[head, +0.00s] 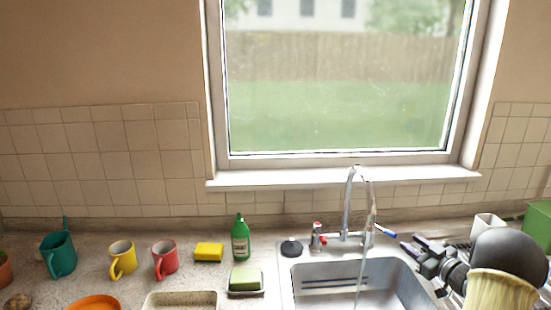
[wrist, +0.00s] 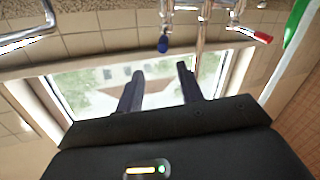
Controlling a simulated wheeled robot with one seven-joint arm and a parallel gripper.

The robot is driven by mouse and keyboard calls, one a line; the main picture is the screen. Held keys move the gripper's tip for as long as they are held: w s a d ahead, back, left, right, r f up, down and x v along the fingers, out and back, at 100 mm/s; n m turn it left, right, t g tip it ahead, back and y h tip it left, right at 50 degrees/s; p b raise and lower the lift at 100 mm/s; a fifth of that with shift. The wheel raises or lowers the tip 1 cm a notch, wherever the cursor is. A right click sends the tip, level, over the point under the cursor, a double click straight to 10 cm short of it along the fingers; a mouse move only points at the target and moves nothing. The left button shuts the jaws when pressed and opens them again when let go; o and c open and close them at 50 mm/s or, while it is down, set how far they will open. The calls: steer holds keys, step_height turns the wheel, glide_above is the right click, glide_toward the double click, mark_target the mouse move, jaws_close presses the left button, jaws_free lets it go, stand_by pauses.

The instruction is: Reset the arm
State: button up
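My gripper (head: 412,244) reaches in from the right in the head view, over the right part of the sink. In the wrist view my gripper (wrist: 160,70) shows two dark fingers spread apart with nothing between them. The wrist picture looks upside down. The faucet (head: 348,205) stands behind the sink, left of my gripper. A thin stream of water seems to run from its spout. Its blue-tipped handle (head: 386,230) lies close to the fingers in the head view, and its red-tipped handle (head: 317,228) is farther left.
The sink basin (head: 320,268) is in front of the faucet. On the counter to the left are a green bottle (head: 240,241), a yellow sponge (head: 209,252), a soap dish (head: 246,292) and several mugs. A white cup (head: 487,226) and a green container (head: 537,222) are at right. A window (head: 345,90) is behind.

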steer(key=s+a+r+m+g+h+p, duration=0.2)
steer(key=a+h, duration=0.1)
steer(key=a, duration=0.4)
steer(key=s+a+r+m+g+h+p, duration=0.1)
steer(key=a+r+m+g+h, duration=0.25)
steer(key=a, duration=0.25)
steer(key=s+a+f+g+p, duration=0.1)
steer(key=s+a+g, duration=0.1)
steer(key=s+a, duration=0.3)
steer(key=s+a+g+p, duration=0.1)
steer(key=s+a+g, duration=0.2)
steer(key=s, duration=0.9)
steer(key=s+a+f+g+p, duration=0.1)
steer(key=s+a+g, duration=0.2)
steer(key=s+a, duration=0.5)
steer(key=shift+s+f+m+y, duration=0.3)
steer(key=shift+f+m+y, duration=0.05)
steer(key=shift+y, duration=0.1)
steer(key=shift+w, duration=0.1)
